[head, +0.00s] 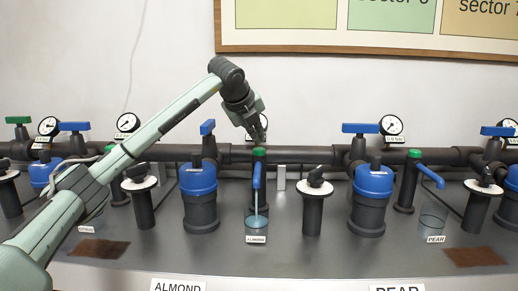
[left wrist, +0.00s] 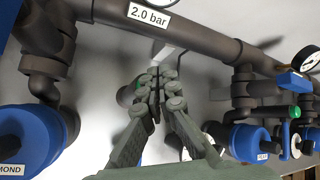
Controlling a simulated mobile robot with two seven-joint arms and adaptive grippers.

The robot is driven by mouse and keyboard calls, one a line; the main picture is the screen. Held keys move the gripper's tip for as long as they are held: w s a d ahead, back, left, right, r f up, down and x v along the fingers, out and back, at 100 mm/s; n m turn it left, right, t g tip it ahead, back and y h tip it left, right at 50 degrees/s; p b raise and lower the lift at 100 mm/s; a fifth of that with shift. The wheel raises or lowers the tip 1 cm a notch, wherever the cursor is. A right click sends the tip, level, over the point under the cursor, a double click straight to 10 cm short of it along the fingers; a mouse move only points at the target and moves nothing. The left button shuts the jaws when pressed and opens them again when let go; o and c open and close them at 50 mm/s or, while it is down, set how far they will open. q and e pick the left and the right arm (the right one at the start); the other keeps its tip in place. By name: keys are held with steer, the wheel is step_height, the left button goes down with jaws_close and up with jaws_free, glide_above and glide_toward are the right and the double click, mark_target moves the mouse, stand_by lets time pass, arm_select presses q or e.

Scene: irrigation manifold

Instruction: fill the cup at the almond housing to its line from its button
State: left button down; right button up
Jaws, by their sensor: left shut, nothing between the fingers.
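The almond cup (head: 256,224), clear with an ALMOND label, stands upright under a blue spout (head: 257,176). A thin stream runs from the spout into it, and bluish water shows inside. I cannot make out its fill line. The green button (head: 259,152) tops the spout's post. The almond housing (head: 199,182) has a blue cap and stands left of the cup. My left gripper (head: 262,138) is shut and empty, just above or at the button; contact is unclear. In the left wrist view its fingertips (left wrist: 158,92) partly hide the green button (left wrist: 126,95). My right gripper is not in view.
The pear housing (head: 371,190) and pear cup (head: 433,224) stand to the right. A dark pipe (head: 300,156) runs behind, with blue valve handles (head: 360,128) and gauges (head: 391,125). Brown mats (head: 475,257) lie near the counter's front edge.

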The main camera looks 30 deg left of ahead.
mark_target(258, 149)
arm_select(q)
steer(key=shift+r+p, duration=1.75)
steer(key=shift+r, duration=0.75)
